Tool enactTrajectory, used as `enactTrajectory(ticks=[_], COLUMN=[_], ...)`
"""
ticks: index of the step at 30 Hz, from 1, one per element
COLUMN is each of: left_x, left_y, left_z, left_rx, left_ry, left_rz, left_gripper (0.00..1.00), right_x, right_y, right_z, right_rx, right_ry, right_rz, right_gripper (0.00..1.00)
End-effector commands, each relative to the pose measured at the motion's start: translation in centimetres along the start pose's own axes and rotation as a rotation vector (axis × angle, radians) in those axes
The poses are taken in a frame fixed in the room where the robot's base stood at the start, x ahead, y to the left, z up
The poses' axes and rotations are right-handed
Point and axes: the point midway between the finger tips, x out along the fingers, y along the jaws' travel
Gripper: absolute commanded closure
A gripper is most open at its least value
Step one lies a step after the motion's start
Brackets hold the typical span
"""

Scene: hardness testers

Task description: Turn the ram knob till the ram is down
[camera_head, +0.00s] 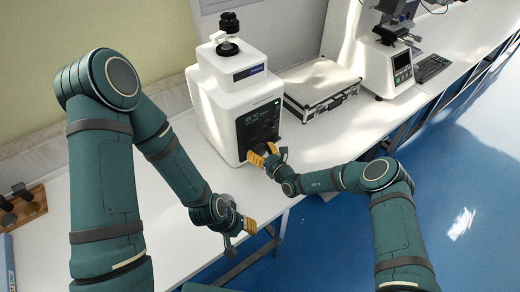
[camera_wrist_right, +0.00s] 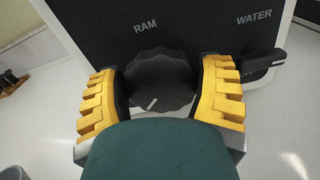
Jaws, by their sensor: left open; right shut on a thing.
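The ram knob (camera_wrist_right: 160,82) is black and scalloped, with a white pointer line toward its lower left, under the label RAM in the right wrist view. My right gripper (camera_wrist_right: 160,100) has its yellow fingers on both sides of the knob and is shut on it. In the head view my right gripper (camera_head: 264,156) is at the lower front of the white machine (camera_head: 225,110), and the knob is mostly hidden there. My left gripper (camera_head: 240,228) is open and empty, low near the front edge of the table. The ram itself I cannot make out.
A black WATER lever (camera_wrist_right: 266,62) sits right of the knob. A silver case (camera_head: 322,95) lies on the white table (camera_head: 335,150) beside the machine. Another tester (camera_head: 388,62) stands farther right. A wooden rack (camera_head: 25,208) is at the left edge.

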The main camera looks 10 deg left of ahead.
Motion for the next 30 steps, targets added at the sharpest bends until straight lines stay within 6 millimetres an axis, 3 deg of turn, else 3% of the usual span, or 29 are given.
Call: enactTrajectory(ticks=[19, 20, 21, 22, 30], left_x=[-0.3, -0.3, -0.3, -0.3, -0.3], left_y=[0.08, 0.08, 0.08, 0.08, 0.07], left_z=[-0.04, -0.04, -0.04, -0.04, -0.05], left_rx=[0.0, 0.0, 0.0, -0.001, -0.001], left_ry=[0.0, 0.0, 0.0, 0.0, 0.001], left_rz=[0.0, 0.0, 0.0, 0.0, 0.0], left_gripper=[0.62, 0.62, 0.62, 0.62, 0.62], right_x=[-0.09, -0.09, -0.09, -0.08, -0.18], right_y=[0.03, 0.03, 0.03, 0.03, 0.01], right_z=[-0.15, -0.16, -0.15, -0.15, -0.06], right_rx=[-0.06, -0.06, -0.06, -0.06, -0.06], right_ry=[0.002, 0.002, 0.002, 0.002, 0.001], right_rz=[0.0, 0.0, 0.0, 0.0, -0.001], right_gripper=[0.66, 0.21, 0.07, 0.0, 0.0])
